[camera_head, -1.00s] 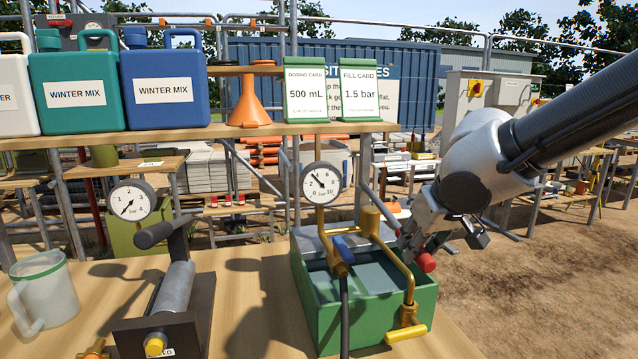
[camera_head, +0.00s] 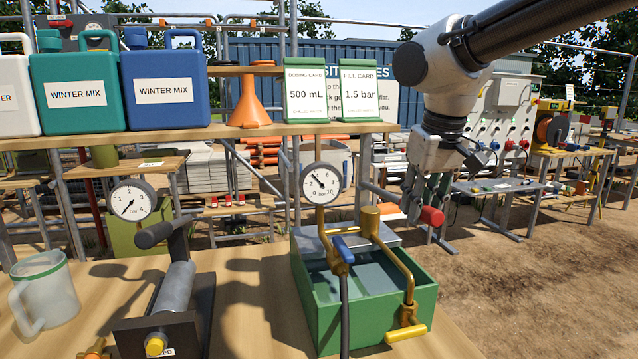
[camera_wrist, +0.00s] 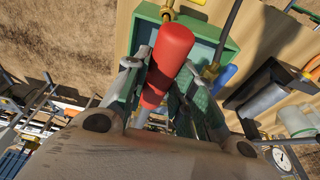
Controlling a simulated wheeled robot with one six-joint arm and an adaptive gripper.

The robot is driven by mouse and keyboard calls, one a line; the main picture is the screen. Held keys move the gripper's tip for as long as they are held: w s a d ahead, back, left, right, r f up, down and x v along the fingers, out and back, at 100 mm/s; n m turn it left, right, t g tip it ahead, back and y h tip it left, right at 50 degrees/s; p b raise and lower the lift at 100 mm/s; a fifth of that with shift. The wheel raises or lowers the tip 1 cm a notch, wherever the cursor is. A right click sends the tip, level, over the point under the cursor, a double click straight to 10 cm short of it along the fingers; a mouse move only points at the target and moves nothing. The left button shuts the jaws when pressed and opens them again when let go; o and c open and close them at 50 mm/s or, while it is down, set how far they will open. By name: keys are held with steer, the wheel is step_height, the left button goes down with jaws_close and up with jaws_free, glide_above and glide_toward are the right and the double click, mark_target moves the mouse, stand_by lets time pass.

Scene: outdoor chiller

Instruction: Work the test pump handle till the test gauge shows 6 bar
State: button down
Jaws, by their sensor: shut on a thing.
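The green test pump box (camera_head: 392,314) stands on the bench, with brass fittings and water-like contents inside. Its red handle grip (camera_head: 431,216) is held up beyond the box's right side; the lever joining it to the pump is mostly hidden. My gripper (camera_head: 428,205) is shut on this red grip. In the wrist view the red grip (camera_wrist: 166,58) lies between my two fingers (camera_wrist: 160,88). The test gauge (camera_head: 320,183), with a 0 to 10 scale, stands behind the box. Its needle points to the upper left, roughly near 4; I cannot read it exactly.
A second gauge (camera_head: 131,199), a grey cylinder with a black handle (camera_head: 173,288) and a clear jug (camera_head: 45,293) stand to the left. Open ground lies right.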

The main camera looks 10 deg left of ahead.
step_height(320, 180, down, 8)
steer(key=t+y, duration=0.1)
steer(key=t, duration=0.2)
steer(key=shift+s, duration=0.1)
